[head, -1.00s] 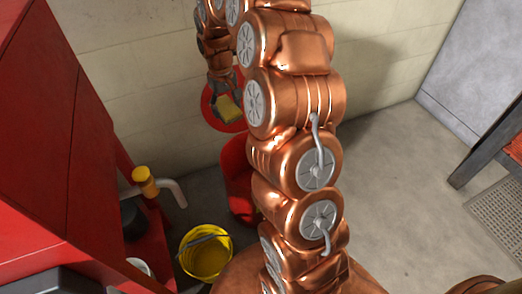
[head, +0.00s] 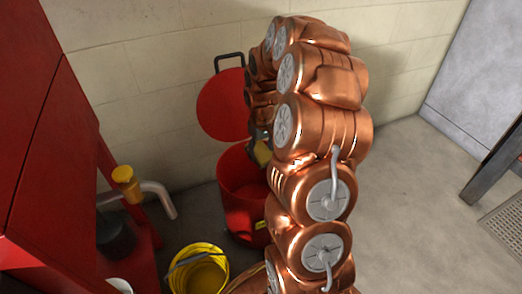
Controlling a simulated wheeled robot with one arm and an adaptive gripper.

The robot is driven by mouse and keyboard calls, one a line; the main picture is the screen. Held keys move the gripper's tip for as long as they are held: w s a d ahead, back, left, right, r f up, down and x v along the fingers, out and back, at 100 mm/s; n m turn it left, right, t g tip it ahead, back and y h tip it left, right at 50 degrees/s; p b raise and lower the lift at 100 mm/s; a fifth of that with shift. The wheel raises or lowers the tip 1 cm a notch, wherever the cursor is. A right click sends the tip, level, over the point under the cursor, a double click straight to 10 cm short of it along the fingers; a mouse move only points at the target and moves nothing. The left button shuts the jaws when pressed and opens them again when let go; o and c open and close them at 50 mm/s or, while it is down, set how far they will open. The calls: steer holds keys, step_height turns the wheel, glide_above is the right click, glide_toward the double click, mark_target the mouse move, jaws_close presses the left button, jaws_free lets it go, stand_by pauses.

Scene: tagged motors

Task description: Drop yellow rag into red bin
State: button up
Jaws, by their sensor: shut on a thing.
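The yellow rag (head: 262,152) hangs from my gripper (head: 259,140), which is shut on it. The gripper is partly hidden by my arm. The red bin (head: 240,186) stands on the floor by the wall, with its round red lid (head: 222,103) raised behind it. The rag appears over the right part of the bin's opening in the picture. I cannot tell its exact height above the rim. My arm hides the bin's right side.
A yellow bucket (head: 200,272) stands on the floor in front of the bin. A red cabinet (head: 50,140) fills the left side, with a yellow-capped container (head: 126,183) and a grey pipe (head: 160,198) beside it.

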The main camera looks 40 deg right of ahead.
step_height(320, 180, down, 5)
steer(key=shift+r+b, duration=0.1)
steer(key=shift+b, duration=0.9)
steer(key=o, duration=1.4)
step_height(320, 180, up, 12)
steer(key=shift+f, duration=0.1)
